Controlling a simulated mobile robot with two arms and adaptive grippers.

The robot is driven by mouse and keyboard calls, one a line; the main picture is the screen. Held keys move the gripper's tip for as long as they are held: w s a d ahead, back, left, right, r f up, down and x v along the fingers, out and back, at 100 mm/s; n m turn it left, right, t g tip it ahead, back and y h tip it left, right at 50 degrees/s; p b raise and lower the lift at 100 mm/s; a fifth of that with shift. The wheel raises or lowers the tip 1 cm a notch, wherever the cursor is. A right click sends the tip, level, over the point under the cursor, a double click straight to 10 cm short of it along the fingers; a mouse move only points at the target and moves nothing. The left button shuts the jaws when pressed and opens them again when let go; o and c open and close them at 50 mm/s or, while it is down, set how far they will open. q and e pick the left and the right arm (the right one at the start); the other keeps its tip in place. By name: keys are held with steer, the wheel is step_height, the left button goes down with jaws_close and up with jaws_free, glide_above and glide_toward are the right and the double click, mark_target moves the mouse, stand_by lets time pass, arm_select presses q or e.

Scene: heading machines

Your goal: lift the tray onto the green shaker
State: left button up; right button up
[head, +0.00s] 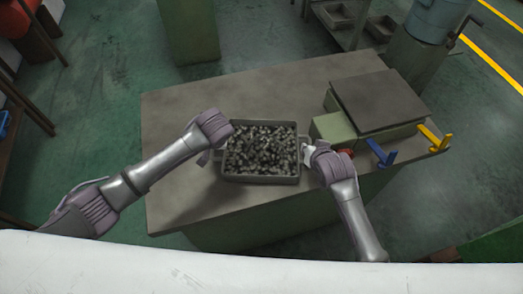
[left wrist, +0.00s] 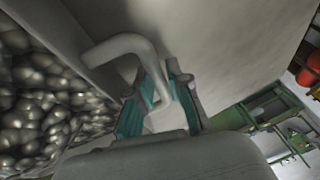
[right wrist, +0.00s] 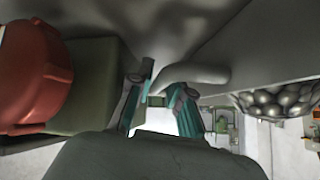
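The grey tray (head: 262,179), filled with dark metal pieces, sits on the workbench. The green shaker (head: 333,127), a green body with a flat dark top plate (head: 378,99), stands to its right. My left gripper (head: 216,152) is at the tray's left handle; in the left wrist view the bent handle (left wrist: 128,43) passes between its open teal fingers (left wrist: 160,90). My right gripper (head: 308,155) is at the tray's right side; in the right wrist view its teal fingers (right wrist: 158,90) are apart, with the right handle (right wrist: 195,75) at their tips. The exact contact is unclear.
A red knob (right wrist: 35,75) on the shaker's side is close to my right gripper. Blue (head: 381,152) and yellow (head: 434,137) brackets stand at the bench's right front. The bench (head: 185,108) is clear behind and left of the tray.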

arm_select(q)
jaws_close()
arm_select(e)
jaws_close()
